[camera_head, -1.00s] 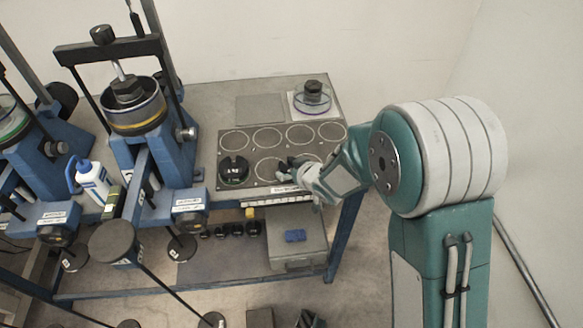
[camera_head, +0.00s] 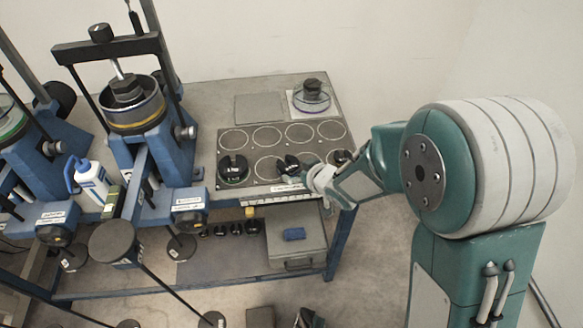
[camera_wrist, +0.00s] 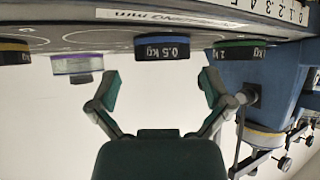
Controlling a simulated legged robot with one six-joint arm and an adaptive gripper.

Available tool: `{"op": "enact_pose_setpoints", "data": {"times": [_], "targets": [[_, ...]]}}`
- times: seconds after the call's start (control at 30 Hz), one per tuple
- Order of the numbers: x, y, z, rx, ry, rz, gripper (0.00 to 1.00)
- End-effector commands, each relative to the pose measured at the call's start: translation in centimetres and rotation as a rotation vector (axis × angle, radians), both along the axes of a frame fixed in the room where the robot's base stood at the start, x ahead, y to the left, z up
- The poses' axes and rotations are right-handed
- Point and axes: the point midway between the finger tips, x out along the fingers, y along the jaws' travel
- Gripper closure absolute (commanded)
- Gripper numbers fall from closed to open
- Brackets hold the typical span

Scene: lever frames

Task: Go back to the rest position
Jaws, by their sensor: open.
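My gripper (camera_wrist: 160,86) is open, its two green fingers apart with nothing between them; in the head view it (camera_head: 298,172) is low over the front of the round-marked plate (camera_head: 225,145). The wrist picture is upside down. A black 0.5 kg weight with a blue band (camera_wrist: 162,47) stands ahead of the fingers, apart from them. A green-banded weight (camera_wrist: 240,50) stands to its right and a yellow-banded one (camera_wrist: 14,52) to its left. The green-banded weight also shows in the head view (camera_head: 233,169), front left on the plate. My gripper partly hides the plate's front middle.
A purple-ringed dish with a black weight (camera_head: 311,95) stands at the back right. Blue lever frames (camera_head: 165,150) and a white bottle (camera_head: 92,182) stand to the left. A grey box (camera_head: 297,247) sits on the shelf below. The floor right of the bench looks clear.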

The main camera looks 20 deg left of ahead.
Motion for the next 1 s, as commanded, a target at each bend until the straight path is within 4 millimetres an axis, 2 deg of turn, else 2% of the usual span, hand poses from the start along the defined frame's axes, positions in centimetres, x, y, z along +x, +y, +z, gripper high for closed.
{"op": "enact_pose_setpoints", "data": {"times": [0.2,0.4,0.8,0.87,0.97,1.0], "targets": [[-1.7,-2.7,2.3,0.001,-0.003,-0.002,0.00],[-2.9,-4.3,3.6,-0.001,-0.001,-0.002,0.00],[-3.0,-5.1,4.3,-0.006,-0.005,-0.014,0.00],[-2.5,-6.1,5.0,-0.021,-0.018,-0.050,0.00],[-1.1,-9.3,7.2,-0.071,-0.045,-0.163,0.00],[-0.7,-11.0,8.3,-0.096,-0.054,-0.220,0.00]]}}
